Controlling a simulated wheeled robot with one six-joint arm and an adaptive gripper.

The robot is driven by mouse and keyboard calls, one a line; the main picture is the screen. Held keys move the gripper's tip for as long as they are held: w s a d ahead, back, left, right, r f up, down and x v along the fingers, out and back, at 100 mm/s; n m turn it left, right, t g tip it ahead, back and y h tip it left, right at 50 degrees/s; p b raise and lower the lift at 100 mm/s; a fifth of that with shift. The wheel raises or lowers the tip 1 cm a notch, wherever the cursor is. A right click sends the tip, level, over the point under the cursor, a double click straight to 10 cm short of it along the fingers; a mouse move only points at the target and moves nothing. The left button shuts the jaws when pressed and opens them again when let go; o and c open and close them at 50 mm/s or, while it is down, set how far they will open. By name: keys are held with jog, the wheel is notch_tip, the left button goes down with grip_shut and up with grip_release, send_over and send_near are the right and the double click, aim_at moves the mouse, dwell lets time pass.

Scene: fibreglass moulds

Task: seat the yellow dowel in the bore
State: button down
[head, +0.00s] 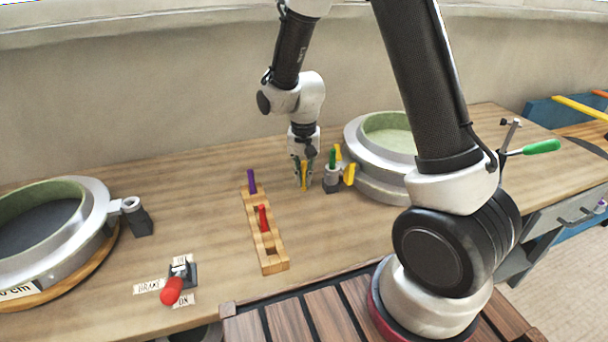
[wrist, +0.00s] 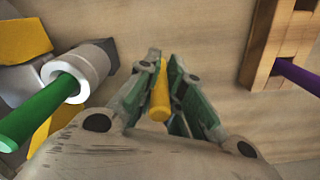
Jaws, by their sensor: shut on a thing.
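The yellow dowel (head: 304,172) is upright between the fingers of my gripper (head: 303,180), just left of the right mould's lug, low over the bench. In the wrist view the dowel (wrist: 159,101) lies between the green-padded fingers (wrist: 166,90). Whether its lower end touches the bench is unclear. A metal lug with an open round bore (head: 131,203) stands on the right side of the left mould. The right mould's similar lug (head: 331,172) has a green dowel (head: 332,158) standing in it; this lug also shows in the wrist view (wrist: 92,68).
A wooden rack (head: 272,256) holds a purple dowel (head: 252,181) and a red dowel (head: 263,218). The left mould (head: 95,215) and right mould (head: 365,172) flank it. Yellow tabs (head: 349,174) sit by the right lug. A red-handled brake lever (head: 172,291) is at front left.

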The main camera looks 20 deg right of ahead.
jog(key=shift+f, duration=0.2)
jog(key=c, duration=1.5)
grip_release()
jog(key=shift+c, duration=0.2)
